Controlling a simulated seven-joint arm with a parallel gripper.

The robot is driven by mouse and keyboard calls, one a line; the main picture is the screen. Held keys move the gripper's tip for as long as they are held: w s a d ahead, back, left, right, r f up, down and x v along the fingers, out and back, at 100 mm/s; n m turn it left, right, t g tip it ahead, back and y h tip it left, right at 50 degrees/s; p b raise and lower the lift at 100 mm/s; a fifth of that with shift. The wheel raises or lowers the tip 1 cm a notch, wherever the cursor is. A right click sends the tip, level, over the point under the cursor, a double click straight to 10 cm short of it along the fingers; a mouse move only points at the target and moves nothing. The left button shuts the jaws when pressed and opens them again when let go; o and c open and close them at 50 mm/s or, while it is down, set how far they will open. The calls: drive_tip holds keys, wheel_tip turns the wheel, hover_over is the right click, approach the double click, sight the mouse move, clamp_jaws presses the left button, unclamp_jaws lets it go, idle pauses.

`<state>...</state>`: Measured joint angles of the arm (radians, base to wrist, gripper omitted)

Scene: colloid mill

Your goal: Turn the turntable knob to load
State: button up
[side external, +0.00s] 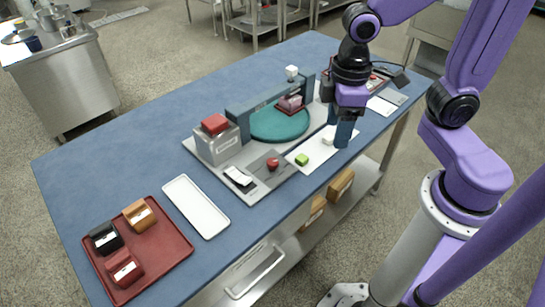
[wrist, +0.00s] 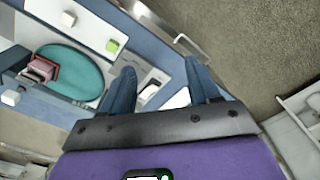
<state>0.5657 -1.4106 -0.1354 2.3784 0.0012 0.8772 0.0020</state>
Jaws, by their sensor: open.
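The turntable (side external: 280,123) is a flat teal disc on a grey base, in the side external view; the disc also shows at left in the wrist view (wrist: 75,72). A round red knob (side external: 272,163) sits on the grey panel in front of the disc. I cannot read any load mark by it. My gripper (side external: 341,132) points down, open and empty, right of the disc near the white cube on the white mat. Its two dark blue fingers are apart in the wrist view (wrist: 160,82). The gripper is well away from the red knob, which I cannot make out in the wrist view.
A white mat (side external: 316,167) holds a green cube (side external: 302,159) and a white cube (side external: 328,141). A blue-grey bridge (side external: 243,108) spans behind the disc, with a grey red-topped box (side external: 217,140) at its left. A red tray (side external: 170,262) and white tray (side external: 196,207) lie at left.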

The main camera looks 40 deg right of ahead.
drive_tip(key=w+a+f+m, duration=0.1)
drive_tip(key=w+a+m, duration=0.15)
drive_tip(key=w, duration=0.55)
drive_tip(key=m, duration=0.4)
approach(273, 161)
wheel_tip(273, 161, down, 8)
drive_tip(key=shift+w+a+f, duration=0.15)
drive_tip(key=shift+f, duration=0.1)
idle(0.4)
drive_tip(key=c, duration=1)
